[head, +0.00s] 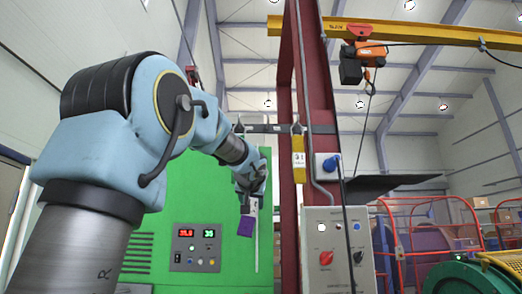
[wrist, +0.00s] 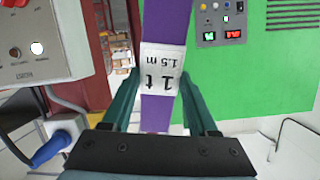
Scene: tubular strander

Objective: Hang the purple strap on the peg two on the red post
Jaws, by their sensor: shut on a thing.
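The purple strap (head: 246,226) hangs from my gripper (head: 251,190) in the head view, in front of the green panel. In the wrist view the purple strap (wrist: 166,22), with a white tag reading "1 t 1.5 m", passes between the two green fingers of my gripper (wrist: 160,80), which are shut on it. The red post (head: 318,90) stands to the right of my gripper, with a gap between them in the picture. A dark crossbar (head: 268,128) crosses the post above my gripper. Individual pegs and their numbers are too small to tell.
A yellow strap (head: 299,160) with a white tag hangs at the post below the crossbar. A grey control box (head: 338,240) and a blue plug (head: 330,164) sit on the post side. A green cabinet (head: 170,180) stands behind; an orange hoist (head: 362,62) hangs overhead.

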